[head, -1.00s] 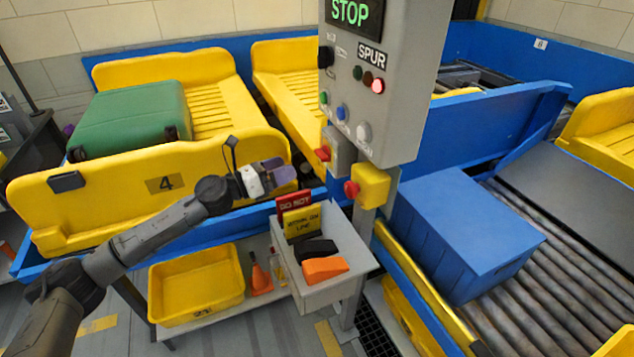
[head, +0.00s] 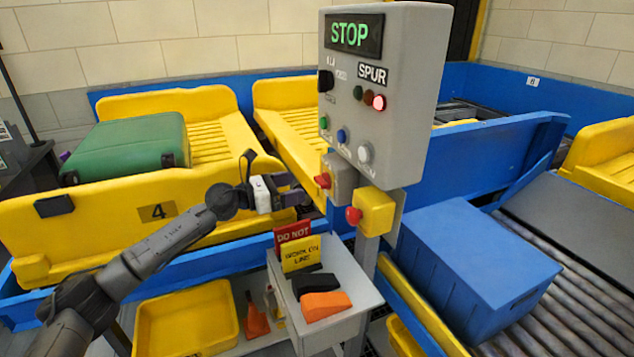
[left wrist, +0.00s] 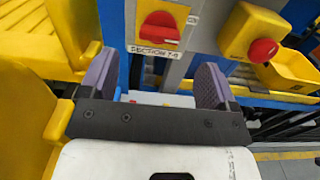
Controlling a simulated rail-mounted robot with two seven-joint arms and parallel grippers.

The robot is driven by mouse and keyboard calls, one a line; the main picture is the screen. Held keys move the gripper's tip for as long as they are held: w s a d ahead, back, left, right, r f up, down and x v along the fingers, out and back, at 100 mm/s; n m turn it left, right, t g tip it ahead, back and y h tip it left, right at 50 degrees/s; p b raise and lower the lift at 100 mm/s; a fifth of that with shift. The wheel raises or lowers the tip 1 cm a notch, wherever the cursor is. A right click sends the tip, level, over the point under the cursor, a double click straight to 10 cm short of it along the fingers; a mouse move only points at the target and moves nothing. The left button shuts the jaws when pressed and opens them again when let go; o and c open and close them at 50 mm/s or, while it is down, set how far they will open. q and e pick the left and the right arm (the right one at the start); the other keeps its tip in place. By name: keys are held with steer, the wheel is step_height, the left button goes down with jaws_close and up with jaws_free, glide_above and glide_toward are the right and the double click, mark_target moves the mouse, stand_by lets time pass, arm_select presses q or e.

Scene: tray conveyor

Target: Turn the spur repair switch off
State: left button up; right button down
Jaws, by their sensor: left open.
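A grey switch box (head: 341,178) with a red knob (head: 323,181) is mounted low on the post, under the control panel (head: 384,95). In the left wrist view the red rotary knob (left wrist: 160,26) is ahead of the fingers, above a label that seems to read "SECTION 7-5". No label in view clearly reads "repair". The panel shows a green STOP display, a SPUR label, a lit red lamp and a black selector (head: 326,81). My left gripper (head: 295,190) is open and empty, just left of the red knob and apart from it; its fingers also show in the wrist view (left wrist: 155,82).
A yellow box (head: 375,212) with a red mushroom button stands right beside the grey box. A yellow tray (head: 20,225) with a green suitcase (head: 125,147) is left; a blue crate (head: 480,270) sits on rollers right.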

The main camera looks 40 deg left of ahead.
mark_target(316, 182)
arm_select(q)
steer(key=x, duration=0.7)
steer(key=shift+w+d+f+b, duration=0.1)
steer(key=shift+b, duration=0.25)
steer(key=shift+c, duration=0.3)
steer(key=c, duration=0.9)
steer(key=shift+o, duration=0.2)
steer(key=shift+r+n+p, duration=0.2)
steer(key=shift+n+p, duration=0.2)
steer(key=shift+p, duration=0.45)
steer(key=n+p, duration=1.2)
steer(key=p, duration=0.3)
steer(key=n+p, duration=0.2)
steer(key=n, duration=0.1)
steer(key=shift+a+f+p, duration=0.15)
steer(key=shift+a+p, duration=0.05)
steer(key=shift+p, duration=0.1)
steer(key=shift+f+n+p, duration=0.15)
steer(key=shift+n+p, duration=0.55)
steer(key=shift+n, duration=0.4)
